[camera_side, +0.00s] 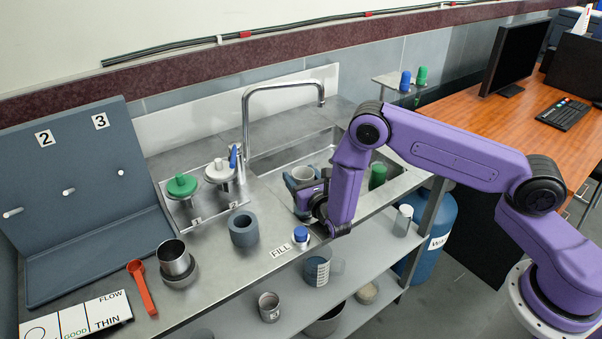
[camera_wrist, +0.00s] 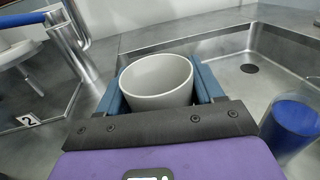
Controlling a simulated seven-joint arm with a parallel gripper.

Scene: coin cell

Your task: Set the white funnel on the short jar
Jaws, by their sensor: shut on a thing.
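My gripper (camera_side: 303,190) is shut on a pale grey-white, open-topped, cup-shaped piece (camera_wrist: 157,78), held upright between two blue fingers by the sink. The piece also shows in the side view (camera_side: 303,174). Its lower end is hidden, so I cannot tell whether it is a funnel. No jar is clearly identifiable; a thick dark-grey ring-shaped pot (camera_side: 243,229) stands on the counter left of my gripper.
A metal cup (camera_side: 174,257) and an orange spoon (camera_side: 141,287) are at the front left. The faucet (camera_side: 246,115) rises behind the sink. Several vessels stand on the lower shelf (camera_side: 290,318).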

